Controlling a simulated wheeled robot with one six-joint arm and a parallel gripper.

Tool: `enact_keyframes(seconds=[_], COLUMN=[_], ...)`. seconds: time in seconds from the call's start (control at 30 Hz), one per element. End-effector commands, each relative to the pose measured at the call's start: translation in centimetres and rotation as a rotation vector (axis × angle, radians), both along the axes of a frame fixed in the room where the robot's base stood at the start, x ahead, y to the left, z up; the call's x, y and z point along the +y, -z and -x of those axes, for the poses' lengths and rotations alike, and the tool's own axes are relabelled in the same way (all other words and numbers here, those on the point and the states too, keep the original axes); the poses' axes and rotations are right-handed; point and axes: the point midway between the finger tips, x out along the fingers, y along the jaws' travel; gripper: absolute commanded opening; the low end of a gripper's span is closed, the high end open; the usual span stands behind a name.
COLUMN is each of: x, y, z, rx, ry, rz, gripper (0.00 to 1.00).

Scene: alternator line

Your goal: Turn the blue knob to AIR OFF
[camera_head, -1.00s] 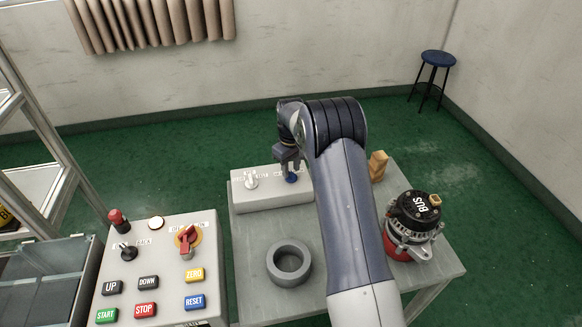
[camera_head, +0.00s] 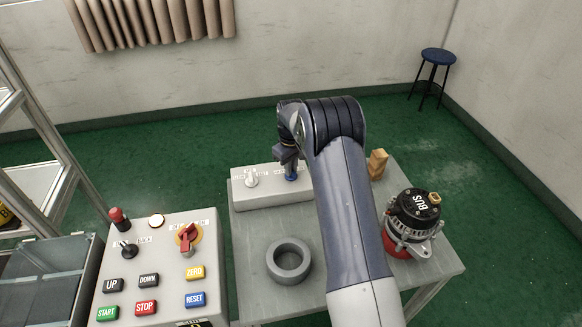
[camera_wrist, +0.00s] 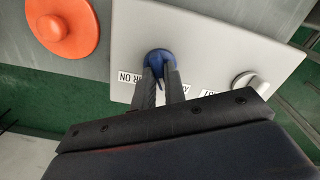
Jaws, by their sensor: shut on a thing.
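The blue knob (camera_head: 291,178) is on a pale box (camera_head: 262,199) at the back of the table. My gripper (camera_head: 290,160) is over it, pointing down. In the wrist view the knob (camera_wrist: 160,58) is between the two dark fingertips of my gripper (camera_wrist: 160,72), which are shut on it. A label partly reading "R ON" (camera_wrist: 130,77) is left of the fingers. Another label (camera_wrist: 186,89), mostly hidden by a finger, is on the right. The knob's exact pointing direction is hard to tell.
A white knob (camera_head: 251,179) is on the same box, left of the blue one. A wooden block (camera_head: 377,165), an alternator (camera_head: 414,222) and a grey ring (camera_head: 289,262) are on the table. A button panel (camera_head: 160,265) stands at the left.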

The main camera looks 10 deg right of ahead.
Motion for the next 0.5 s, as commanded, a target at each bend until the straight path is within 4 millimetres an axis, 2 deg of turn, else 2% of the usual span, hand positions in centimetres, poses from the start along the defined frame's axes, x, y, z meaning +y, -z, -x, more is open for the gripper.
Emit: enact_keyframes(seconds=[0.5], x=[-0.01], y=[-0.03], z=[-0.03], rx=[-0.001], ry=[-0.268], rz=[0.0], gripper=[0.0])
